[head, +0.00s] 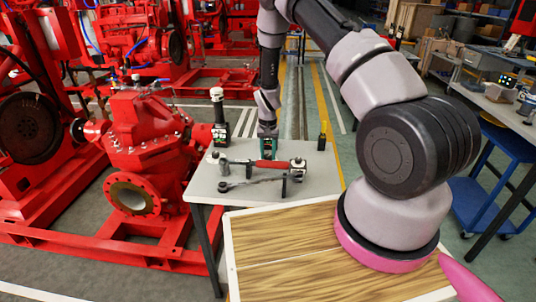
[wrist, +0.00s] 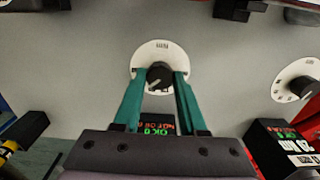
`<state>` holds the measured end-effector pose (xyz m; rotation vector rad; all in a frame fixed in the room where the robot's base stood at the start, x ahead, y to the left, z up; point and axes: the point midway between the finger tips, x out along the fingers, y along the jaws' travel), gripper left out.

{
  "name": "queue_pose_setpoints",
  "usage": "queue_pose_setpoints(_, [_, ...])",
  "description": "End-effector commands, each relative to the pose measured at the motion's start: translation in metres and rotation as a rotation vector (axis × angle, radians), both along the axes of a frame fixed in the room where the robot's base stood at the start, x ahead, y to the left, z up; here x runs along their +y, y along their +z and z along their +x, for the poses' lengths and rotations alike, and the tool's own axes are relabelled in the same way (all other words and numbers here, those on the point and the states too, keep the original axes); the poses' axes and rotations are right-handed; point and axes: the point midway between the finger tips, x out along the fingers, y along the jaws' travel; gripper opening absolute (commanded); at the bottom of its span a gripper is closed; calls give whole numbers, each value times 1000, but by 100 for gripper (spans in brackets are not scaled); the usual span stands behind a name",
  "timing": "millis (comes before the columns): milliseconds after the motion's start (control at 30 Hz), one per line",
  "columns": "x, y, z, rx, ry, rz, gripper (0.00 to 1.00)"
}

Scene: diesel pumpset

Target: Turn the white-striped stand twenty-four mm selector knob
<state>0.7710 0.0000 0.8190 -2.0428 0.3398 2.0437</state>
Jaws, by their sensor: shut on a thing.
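In the wrist view a black selector knob (wrist: 159,76) with a white pointer mark sits on a round white dial plate (wrist: 146,56). My gripper (wrist: 161,83) has two teal fingers, one on each side of this knob, and is shut on it. I cannot read which size the dial's label names. In the head view my gripper (head: 267,152) is low at the far side of the grey table (head: 228,190), and the knob is hidden there. A second knob (wrist: 302,87) on a white dial shows at the right of the wrist view.
A small lit display (wrist: 158,129) shows between my fingers. A dark labelled block (wrist: 283,145) is at the lower right. In the head view a red-handled wrench (head: 272,164) lies on the table. A black-and-white device (head: 219,122) stands left of my gripper, beside the red pump (head: 140,130).

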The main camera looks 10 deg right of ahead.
Motion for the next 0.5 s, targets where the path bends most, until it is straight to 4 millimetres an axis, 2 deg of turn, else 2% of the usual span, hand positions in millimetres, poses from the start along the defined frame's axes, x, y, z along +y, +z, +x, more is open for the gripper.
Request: queue_pose_setpoints(500, [0, 0, 0, 0, -74, 0, 0])
